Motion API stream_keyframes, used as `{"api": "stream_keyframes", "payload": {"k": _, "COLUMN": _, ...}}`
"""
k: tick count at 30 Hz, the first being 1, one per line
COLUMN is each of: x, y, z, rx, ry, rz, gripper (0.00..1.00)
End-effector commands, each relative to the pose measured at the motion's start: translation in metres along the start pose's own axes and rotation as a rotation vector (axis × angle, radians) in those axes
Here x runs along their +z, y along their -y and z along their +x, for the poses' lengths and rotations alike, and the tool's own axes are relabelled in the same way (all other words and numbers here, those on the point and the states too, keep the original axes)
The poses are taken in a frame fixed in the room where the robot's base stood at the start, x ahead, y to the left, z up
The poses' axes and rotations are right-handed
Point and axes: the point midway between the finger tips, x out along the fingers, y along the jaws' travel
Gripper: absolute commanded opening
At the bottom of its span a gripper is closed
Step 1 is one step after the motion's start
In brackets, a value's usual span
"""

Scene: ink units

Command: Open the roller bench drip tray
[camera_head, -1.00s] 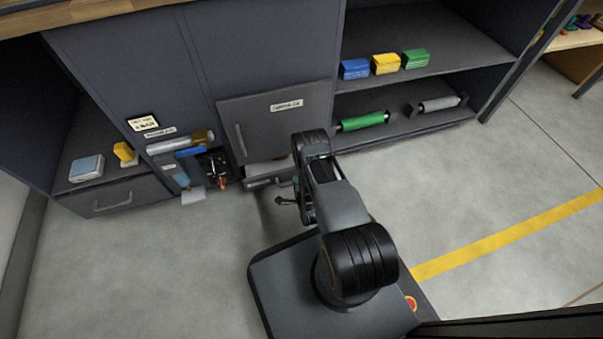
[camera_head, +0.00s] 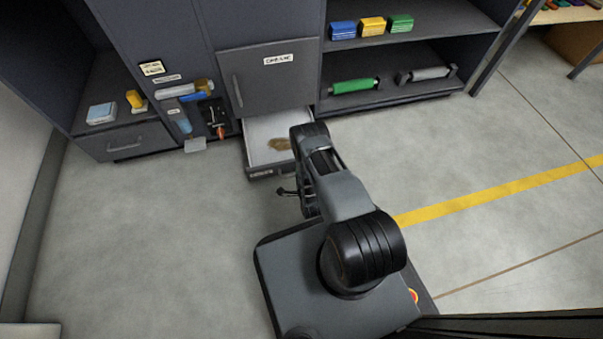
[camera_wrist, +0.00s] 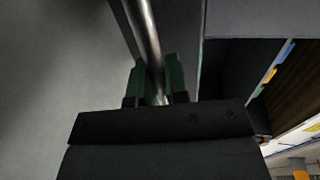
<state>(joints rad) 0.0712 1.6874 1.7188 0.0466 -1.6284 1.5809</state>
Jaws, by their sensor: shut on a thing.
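The drip tray (camera_head: 262,130) is a pale, shallow drawer under the grey cabinet door in the head view. It stands pulled out from the cabinet, and a brown stain (camera_head: 279,144) shows on its floor. My gripper (camera_wrist: 158,82) is in front of the tray; in the wrist view its green fingers are shut on a shiny metal bar, the tray handle (camera_wrist: 143,30). In the head view my arm hides the right part of the tray front and the handle.
A closed grey door (camera_head: 268,82) is above the tray. At left are a drawer (camera_head: 110,143) and a niche with small items. At right, shelves hold a green roller (camera_head: 355,86), a grey roller (camera_head: 427,74) and coloured boxes. The floor (camera_head: 150,230) at left is clear.

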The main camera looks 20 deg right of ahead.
Motion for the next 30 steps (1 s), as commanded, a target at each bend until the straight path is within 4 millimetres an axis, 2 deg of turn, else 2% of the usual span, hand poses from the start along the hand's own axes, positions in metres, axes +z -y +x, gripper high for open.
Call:
{"api": "stream_keyframes", "payload": {"k": 10, "x": 0.003, "y": 0.000, "z": 0.001, "rx": -0.001, "ry": 0.011, "rz": 0.000, "gripper": 0.00}}
{"api": "stream_keyframes", "payload": {"k": 11, "x": 0.003, "y": 0.000, "z": 0.001, "rx": -0.001, "ry": 0.011, "rz": 0.000, "gripper": 0.17}}
{"api": "stream_keyframes", "payload": {"k": 18, "x": -0.002, "y": 0.000, "z": 0.001, "rx": -0.001, "ry": 0.000, "rz": 0.001, "gripper": 0.39}}
{"api": "stream_keyframes", "payload": {"k": 26, "x": -0.002, "y": 0.003, "z": 0.000, "rx": -0.001, "ry": -0.003, "rz": 0.001, "gripper": 0.39}}
{"api": "stream_keyframes", "payload": {"k": 30, "x": -0.002, "y": 0.016, "z": -0.002, "rx": -0.002, "ry": -0.001, "rz": 0.001, "gripper": 0.39}}
